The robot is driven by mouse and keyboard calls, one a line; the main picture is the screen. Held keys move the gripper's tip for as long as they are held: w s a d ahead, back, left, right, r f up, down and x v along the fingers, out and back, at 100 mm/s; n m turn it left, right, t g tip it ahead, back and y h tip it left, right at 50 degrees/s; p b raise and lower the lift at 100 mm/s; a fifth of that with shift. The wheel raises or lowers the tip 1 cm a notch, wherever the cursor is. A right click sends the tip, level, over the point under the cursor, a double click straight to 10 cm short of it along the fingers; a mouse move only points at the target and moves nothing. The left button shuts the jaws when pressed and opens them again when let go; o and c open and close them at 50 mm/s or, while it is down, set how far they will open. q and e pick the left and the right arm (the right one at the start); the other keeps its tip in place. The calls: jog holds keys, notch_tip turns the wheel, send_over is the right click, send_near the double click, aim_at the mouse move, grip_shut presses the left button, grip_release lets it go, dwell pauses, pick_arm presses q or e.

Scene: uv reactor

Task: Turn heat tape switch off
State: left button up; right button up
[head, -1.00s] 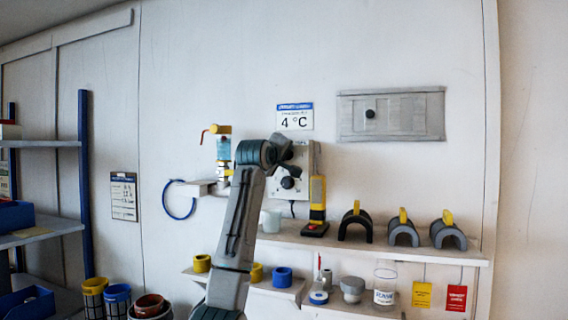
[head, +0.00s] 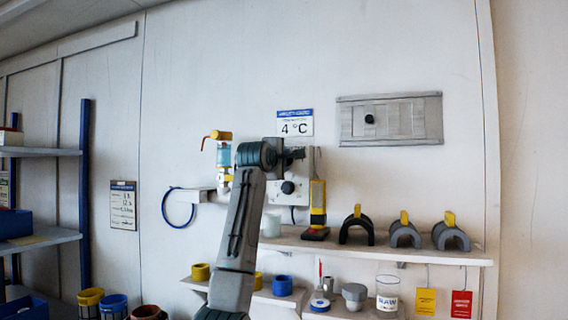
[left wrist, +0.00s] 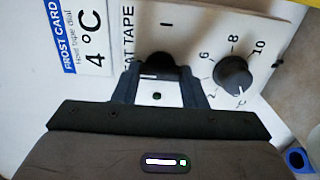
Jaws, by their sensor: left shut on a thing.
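The heat tape switch (left wrist: 157,66) is a black knob on the pale heat tape panel (left wrist: 205,25) in the left wrist view, with an "I" mark above it and a small black dot below. My left gripper (left wrist: 158,78) has one finger on each side of the switch and is shut on it. A dark round dial (left wrist: 234,76) with numbers around it is on the panel to the right. In the head view the left gripper (head: 292,153) is at the panel (head: 274,190), and its arm partly hides the panel. The right gripper is not in view.
The frost card (head: 295,123) reads 4 °C above the panel. A yellow and black tool (head: 318,202) stands close to its right. A shelf (head: 400,252) below bears several arched pieces. A yellow-topped valve (head: 222,150) is left of the arm.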

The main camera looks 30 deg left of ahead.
pick_arm(q)
jog(key=shift+f, duration=0.15)
jog(key=o, duration=1)
jog(key=shift+s+a, duration=0.1)
jog(key=shift+a, duration=0.05)
jog(key=shift+s, duration=0.1)
jog(key=b+v, duration=0.5)
jog(key=v, duration=0.5)
jog(key=shift+s, duration=0.3)
